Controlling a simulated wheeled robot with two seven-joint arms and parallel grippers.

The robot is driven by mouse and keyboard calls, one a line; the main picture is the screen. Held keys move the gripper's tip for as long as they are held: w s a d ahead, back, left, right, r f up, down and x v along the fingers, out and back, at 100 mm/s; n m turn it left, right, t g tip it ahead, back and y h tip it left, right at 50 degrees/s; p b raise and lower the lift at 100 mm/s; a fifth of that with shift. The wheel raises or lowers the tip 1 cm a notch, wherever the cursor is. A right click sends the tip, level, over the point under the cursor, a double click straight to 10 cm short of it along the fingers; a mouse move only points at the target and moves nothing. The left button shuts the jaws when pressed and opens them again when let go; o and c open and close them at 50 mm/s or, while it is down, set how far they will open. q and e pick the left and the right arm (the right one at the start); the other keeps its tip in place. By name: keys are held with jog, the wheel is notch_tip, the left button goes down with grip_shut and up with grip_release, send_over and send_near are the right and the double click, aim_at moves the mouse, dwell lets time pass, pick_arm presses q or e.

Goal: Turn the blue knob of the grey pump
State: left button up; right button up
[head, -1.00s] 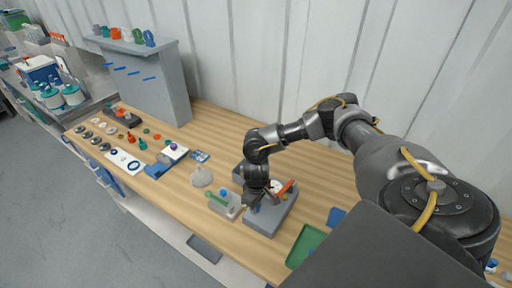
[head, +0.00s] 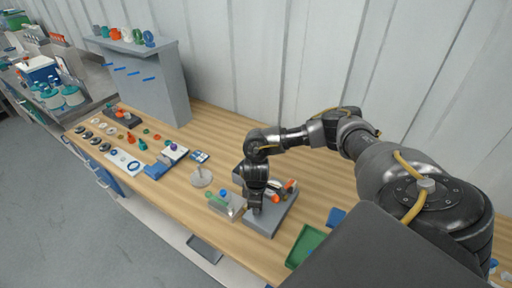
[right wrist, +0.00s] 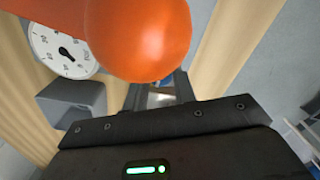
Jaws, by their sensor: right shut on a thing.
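The grey pump (head: 263,226) stands on the wooden bench, with a white dial gauge and an orange-ended lever (head: 289,184) on top. My right gripper (head: 254,210) points down at the pump's near left part. It is shut on the blue knob, which the gripper hides in the head view. In the right wrist view a small bit of the blue knob (right wrist: 167,82) shows between the fingers. There the orange lever end (right wrist: 138,35) fills the top, with the gauge (right wrist: 64,50) to its left. My left gripper is out of view.
A grey block with green and blue knobs (head: 229,208) sits close left of the pump. A green tray (head: 303,246) lies to its right. A round grey stand (head: 201,178) and several small parts lie further left. The wall runs behind the bench.

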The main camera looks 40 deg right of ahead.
jog(key=shift+n, duration=0.6)
jog(key=o, duration=1)
jog(key=shift+r, duration=0.1)
jog(key=shift+r, duration=0.3)
notch_tip(320, 180, up, 10)
